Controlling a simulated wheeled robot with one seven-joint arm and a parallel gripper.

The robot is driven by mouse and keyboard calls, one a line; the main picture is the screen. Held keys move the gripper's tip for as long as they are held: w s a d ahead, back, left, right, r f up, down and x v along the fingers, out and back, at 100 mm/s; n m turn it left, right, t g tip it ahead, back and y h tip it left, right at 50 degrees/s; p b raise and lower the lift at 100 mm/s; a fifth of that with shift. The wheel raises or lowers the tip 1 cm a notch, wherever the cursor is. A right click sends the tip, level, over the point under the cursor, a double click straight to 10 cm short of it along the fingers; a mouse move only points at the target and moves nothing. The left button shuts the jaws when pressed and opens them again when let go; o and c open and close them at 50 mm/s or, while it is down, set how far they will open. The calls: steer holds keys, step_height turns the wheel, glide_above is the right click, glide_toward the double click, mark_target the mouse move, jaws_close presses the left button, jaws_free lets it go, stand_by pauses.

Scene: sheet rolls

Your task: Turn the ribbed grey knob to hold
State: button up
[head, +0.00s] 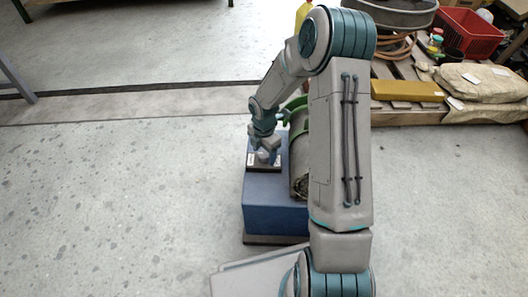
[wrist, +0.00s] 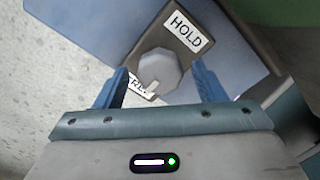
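The ribbed grey knob (wrist: 160,70) sits on a dark plate in the wrist view. Its small pale pointer tab faces the lower label, which is partly hidden and only partly readable. A white HOLD label (wrist: 188,34) lies at the plate's other end, up and right of the knob. My gripper (wrist: 160,86) is open, with one blue finger on each side of the knob and a visible gap to it on both sides. In the head view my gripper (head: 264,146) is over the plate on the blue box (head: 275,212); the knob is hard to make out there.
A grey roll (head: 299,165) with a green part lies beside the plate, close to my arm. A wooden pallet (head: 395,112) at the back right carries sacks (head: 482,82), a yellow block (head: 407,90) and a red crate (head: 468,33). The floor on the left is clear.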

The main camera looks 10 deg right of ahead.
steer(key=c, duration=0.9)
steer(key=shift+o, duration=0.2)
